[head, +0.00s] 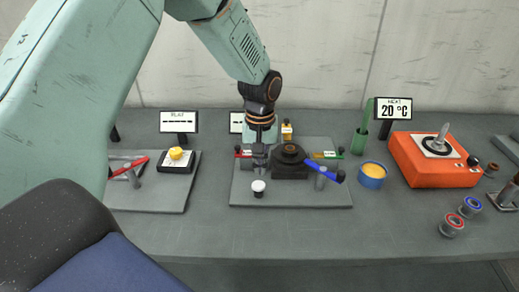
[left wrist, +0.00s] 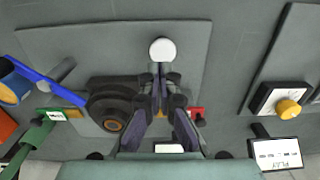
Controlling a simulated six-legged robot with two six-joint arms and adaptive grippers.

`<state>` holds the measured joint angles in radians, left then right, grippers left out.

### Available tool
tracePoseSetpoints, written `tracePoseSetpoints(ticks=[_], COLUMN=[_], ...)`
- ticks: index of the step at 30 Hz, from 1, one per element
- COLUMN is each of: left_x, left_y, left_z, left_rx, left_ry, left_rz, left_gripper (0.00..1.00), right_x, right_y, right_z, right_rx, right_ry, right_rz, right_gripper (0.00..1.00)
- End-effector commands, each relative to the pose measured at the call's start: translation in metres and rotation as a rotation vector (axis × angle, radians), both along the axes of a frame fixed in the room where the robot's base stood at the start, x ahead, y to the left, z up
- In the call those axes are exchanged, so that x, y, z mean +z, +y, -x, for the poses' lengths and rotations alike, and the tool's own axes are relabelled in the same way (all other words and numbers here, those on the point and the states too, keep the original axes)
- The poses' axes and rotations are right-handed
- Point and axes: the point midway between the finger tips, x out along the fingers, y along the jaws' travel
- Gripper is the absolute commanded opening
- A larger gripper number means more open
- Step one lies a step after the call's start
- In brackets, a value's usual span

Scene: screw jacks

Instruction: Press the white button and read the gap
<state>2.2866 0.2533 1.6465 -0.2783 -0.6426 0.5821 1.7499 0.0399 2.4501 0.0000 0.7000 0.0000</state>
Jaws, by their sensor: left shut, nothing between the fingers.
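The white button (head: 258,187) stands upright on a dark base near the front edge of the middle grey plate (head: 310,200). It also shows in the left wrist view as a white round cap (left wrist: 162,50). My left gripper (head: 259,163) points down over the plate, just behind the button, shut and empty. In the left wrist view its fingertips (left wrist: 159,72) end close to the button; I cannot tell whether they touch it. A small display (head: 236,122) behind the plate is partly hidden by my arm, and its reading cannot be made out. My right gripper is not in view.
A black round jack (head: 290,155) with a blue lever (head: 327,173) stands right of my gripper. Red (head: 243,152) and green (head: 325,155) handles flank it. A yellow button (head: 177,153) and the PLAY display (head: 179,122) are left. An orange heater (head: 435,160) is right.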

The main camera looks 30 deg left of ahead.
Motion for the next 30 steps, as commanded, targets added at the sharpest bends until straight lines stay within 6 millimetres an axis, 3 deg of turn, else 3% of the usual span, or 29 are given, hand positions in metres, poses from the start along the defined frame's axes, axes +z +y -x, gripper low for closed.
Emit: tracePoseSetpoints(ticks=[7, 23, 30], left_x=[-0.033, -0.042, -0.066], left_y=[0.0, 0.0, 0.0], left_z=[0.001, 0.001, 0.001], left_rx=[0.0, 0.0, -0.002], left_ry=[0.001, 0.001, 0.002], left_rz=[0.0, 0.001, 0.0], left_gripper=[0.0, 0.0, 0.0], right_x=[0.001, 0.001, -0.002], right_y=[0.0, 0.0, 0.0], right_z=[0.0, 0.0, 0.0], right_rx=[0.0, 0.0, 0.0], right_ry=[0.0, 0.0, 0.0], right_rz=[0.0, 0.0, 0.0], right_gripper=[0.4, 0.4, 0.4])
